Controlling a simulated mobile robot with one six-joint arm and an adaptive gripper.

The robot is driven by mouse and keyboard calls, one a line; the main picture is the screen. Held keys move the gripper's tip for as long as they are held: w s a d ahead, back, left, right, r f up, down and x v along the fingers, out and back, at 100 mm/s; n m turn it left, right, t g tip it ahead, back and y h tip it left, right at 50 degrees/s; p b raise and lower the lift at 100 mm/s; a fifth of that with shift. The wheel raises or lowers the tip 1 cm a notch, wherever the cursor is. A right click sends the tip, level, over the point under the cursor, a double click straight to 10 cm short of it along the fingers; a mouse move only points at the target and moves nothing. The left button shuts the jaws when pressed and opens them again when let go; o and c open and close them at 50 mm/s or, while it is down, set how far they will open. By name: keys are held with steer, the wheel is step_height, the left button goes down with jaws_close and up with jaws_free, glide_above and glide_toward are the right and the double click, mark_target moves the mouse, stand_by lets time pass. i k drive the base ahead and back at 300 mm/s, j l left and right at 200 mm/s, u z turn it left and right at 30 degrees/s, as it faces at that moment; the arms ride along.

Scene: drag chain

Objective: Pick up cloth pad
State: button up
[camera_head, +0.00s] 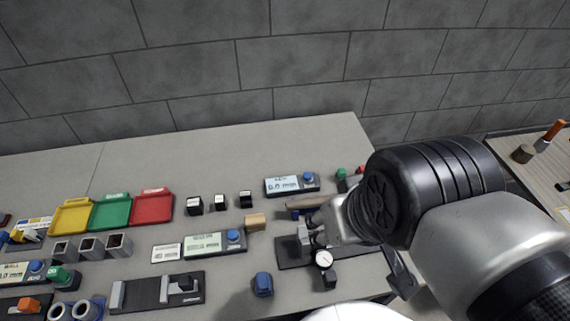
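I cannot make out a cloth pad for certain in the head view. A small tan block (255,222) and a tan, rounded long piece (305,201) lie near the arm, but neither clearly looks like cloth. My arm reaches in from the right over the right end of the bench. Its silver end stops just above a dark plate that carries a dial gauge (324,258). Small grey parts beside the gauge may belong to my gripper or to the gauge stand. My gripper's fingers cannot be made out, and the arm hides part of the bench.
The grey bench (235,145) is clear along the back. Yellow (72,216), green (111,211) and red (152,206) trays stand at the left. A display unit (292,184), a blue-topped piece (263,284) and a caliper-like tool (155,291) lie nearby. Another table is at the far right.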

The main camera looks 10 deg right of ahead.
mark_target(262, 279)
steer(key=u, duration=0.85)
steer(key=k+j+z, duration=0.45)
steer(key=i+l, duration=0.05)
steer(key=i, duration=0.05)
